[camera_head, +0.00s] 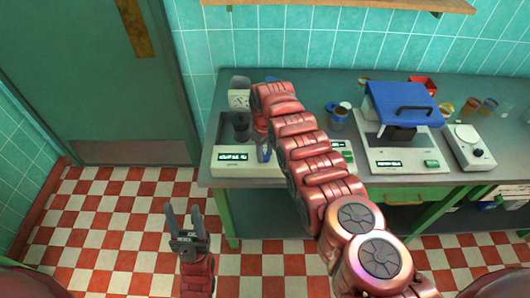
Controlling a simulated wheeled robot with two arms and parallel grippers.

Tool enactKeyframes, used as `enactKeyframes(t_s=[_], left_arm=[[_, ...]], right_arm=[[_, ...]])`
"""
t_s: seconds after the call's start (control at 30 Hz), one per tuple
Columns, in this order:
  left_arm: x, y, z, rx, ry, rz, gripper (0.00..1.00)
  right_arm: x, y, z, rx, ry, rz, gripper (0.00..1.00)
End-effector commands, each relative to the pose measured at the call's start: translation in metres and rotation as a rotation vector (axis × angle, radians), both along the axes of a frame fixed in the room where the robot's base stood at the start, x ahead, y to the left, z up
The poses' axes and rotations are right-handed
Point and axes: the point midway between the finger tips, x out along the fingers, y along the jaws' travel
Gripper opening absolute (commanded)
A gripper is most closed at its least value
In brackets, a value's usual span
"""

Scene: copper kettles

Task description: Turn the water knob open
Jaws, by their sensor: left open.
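I cannot pick out the water knob with certainty. A dark upright cylindrical part (240,127) stands on a pale device (222,158) with a lit display, at the left end of the counter. My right arm reaches over the counter, and my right gripper (264,153) is low beside this device, just right of the dark part. My own arm partly hides it, so its jaws and any contact are unclear. My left gripper (183,213) is open and empty, with its fingers pointing up, in front of the counter over the checkered floor.
The grey counter (305,83) holds a device with a blue lid (400,105), a small white scale (468,146), a blue cup (339,115) and several jars at the right. A green door (95,75) is at the left. The floor (110,225) before it is clear.

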Motion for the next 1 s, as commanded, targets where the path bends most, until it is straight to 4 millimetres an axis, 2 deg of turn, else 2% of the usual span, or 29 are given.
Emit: enactKeyframes(t_s=[0.03,0.2,0.63,1.0], left_arm=[[0.0,0.0,0.0,0.0,0.0,0.0,0.5],[0.0,0.0,0.0,0.0,0.0,0.0,0.5],[0.0,0.0,-0.003,0.0,0.0,0.0,0.5],[0.0,0.0,-0.023,0.0,0.0,0.0,0.5]], right_arm=[[0.0,0.0,0.0,0.0,0.0,0.0,0.31],[0.0,0.0,0.0,0.0,0.0,0.0,0.0],[0.0,0.0,-0.001,0.0,0.0,-0.058,0.0],[0.001,0.0,-0.004,0.001,-0.002,-0.336,0.0]])
